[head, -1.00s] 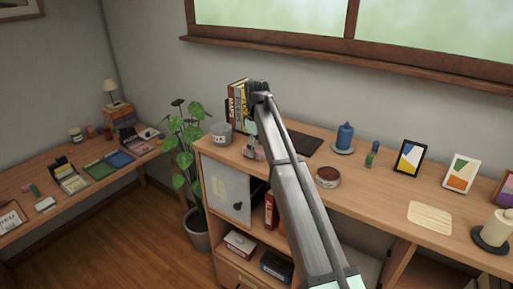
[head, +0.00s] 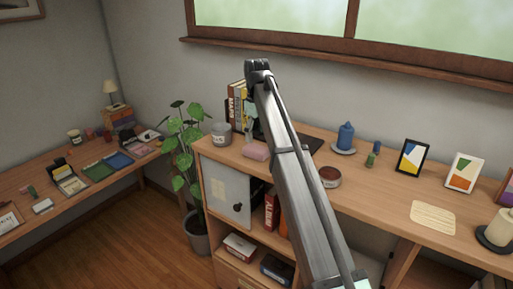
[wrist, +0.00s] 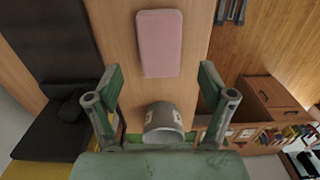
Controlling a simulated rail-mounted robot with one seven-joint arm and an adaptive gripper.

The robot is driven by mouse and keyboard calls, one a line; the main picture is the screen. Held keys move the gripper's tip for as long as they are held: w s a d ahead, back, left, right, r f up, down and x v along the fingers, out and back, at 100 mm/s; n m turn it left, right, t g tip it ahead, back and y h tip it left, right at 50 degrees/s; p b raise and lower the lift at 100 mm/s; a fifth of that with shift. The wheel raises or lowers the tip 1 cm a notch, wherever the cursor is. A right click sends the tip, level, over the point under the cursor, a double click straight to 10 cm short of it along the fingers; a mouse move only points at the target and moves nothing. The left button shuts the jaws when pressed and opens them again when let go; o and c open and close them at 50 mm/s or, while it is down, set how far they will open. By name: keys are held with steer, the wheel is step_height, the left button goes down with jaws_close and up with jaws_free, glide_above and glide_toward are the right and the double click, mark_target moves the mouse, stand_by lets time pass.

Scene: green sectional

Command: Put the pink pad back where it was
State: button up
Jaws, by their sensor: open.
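The pink pad (head: 255,152) lies flat on the wooden shelf top, near its front edge, between the grey jar (head: 221,134) and the dark flat mat (head: 313,145). In the wrist view the pink pad (wrist: 160,43) lies on bare wood, ahead of my fingertips and clear of them. My gripper (wrist: 160,82) is open, with nothing between its fingers. In the head view my gripper (head: 250,125) is above and behind the pad, partly hidden by my arm. The grey jar (wrist: 165,122) shows between and below the fingers in the wrist view.
Books (head: 237,108) stand behind the jar. A leafy plant (head: 190,150) is left of the shelf. Bare wood surrounds the pad in the wrist view.

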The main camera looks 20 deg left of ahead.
mark_target(257, 148)
step_height(257, 148, up, 6)
steer(key=shift+f+b, duration=0.1)
steer(key=shift+b, duration=0.55)
